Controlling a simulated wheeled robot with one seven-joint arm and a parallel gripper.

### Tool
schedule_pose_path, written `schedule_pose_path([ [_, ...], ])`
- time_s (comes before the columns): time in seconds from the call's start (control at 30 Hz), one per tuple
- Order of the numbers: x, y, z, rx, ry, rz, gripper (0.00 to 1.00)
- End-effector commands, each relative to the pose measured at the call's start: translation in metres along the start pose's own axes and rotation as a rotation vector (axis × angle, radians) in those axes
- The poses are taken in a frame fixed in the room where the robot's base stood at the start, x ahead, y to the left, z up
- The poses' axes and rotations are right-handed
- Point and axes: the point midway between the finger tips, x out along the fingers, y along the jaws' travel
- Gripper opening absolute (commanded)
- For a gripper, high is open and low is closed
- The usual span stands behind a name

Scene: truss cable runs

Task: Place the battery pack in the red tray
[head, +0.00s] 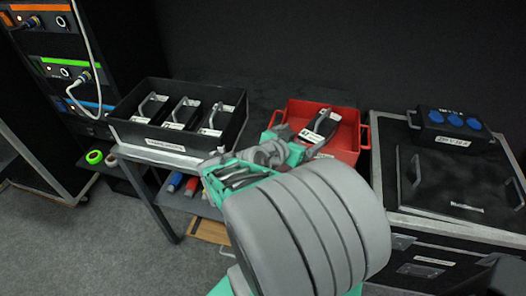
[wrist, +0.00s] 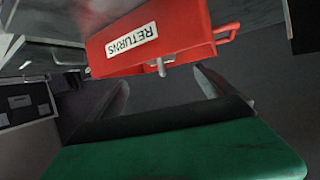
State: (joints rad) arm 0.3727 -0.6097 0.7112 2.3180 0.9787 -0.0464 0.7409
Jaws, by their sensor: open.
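A black battery pack with a white label and grey handle (head: 326,122) appears inside the red tray (head: 350,142) on the table. Its near end is partly hidden by my gripper and arm. In the wrist view, the red tray's wall (wrist: 180,35) shows an upside-down RETURNS label. My gripper (wrist: 163,92) has its two grey fingers apart, with nothing held between them. A small grey piece shows at the tray's edge beyond the fingers; I cannot tell what it is. In the head view my gripper is at the tray's near side.
A black tray (head: 152,145) left of the red one holds three similar packs. To the right, a black flight case (head: 455,190) carries a box with blue sockets (head: 452,122). An equipment rack (head: 55,50) with cables stands at the left. Tape rolls and cylinders lie below the table.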

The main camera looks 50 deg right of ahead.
Motion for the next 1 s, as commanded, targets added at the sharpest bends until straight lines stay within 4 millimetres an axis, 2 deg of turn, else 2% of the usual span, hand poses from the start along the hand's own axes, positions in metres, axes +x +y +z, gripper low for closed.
schedule_pose_path([
  [0.07, -0.007, -0.014, 0.01, -0.023, -0.056, -0.033, 0.94],
  [0.17, -0.04, -0.059, 0.051, -0.145, -0.251, -0.162, 0.94],
  [0.23, -0.088, -0.097, 0.088, -0.31, -0.423, -0.316, 0.94],
  [0.27, -0.114, -0.111, 0.103, -0.396, -0.491, -0.393, 0.94],
  [0.3, -0.15, -0.123, 0.121, -0.52, -0.57, -0.497, 0.94],
  [0.33, -0.178, -0.129, 0.132, -0.617, -0.62, -0.577, 0.94],
  [0.4, -0.236, -0.131, 0.152, -0.839, -0.703, -0.748, 0.94],
  [0.5, -0.293, -0.118, 0.166, -1.088, -0.754, -0.926, 0.94],
  [0.6, -0.315, -0.109, 0.17, -1.2, -0.767, -0.999, 0.94],
  [0.83, -0.316, -0.108, 0.17, -1.206, -0.769, -1.002, 0.94],
  [0.93, -0.324, -0.111, 0.149, -1.195, -0.757, -1.007, 0.94],
  [1.0, -0.334, -0.116, 0.123, -1.18, -0.74, -1.015, 0.94],
])
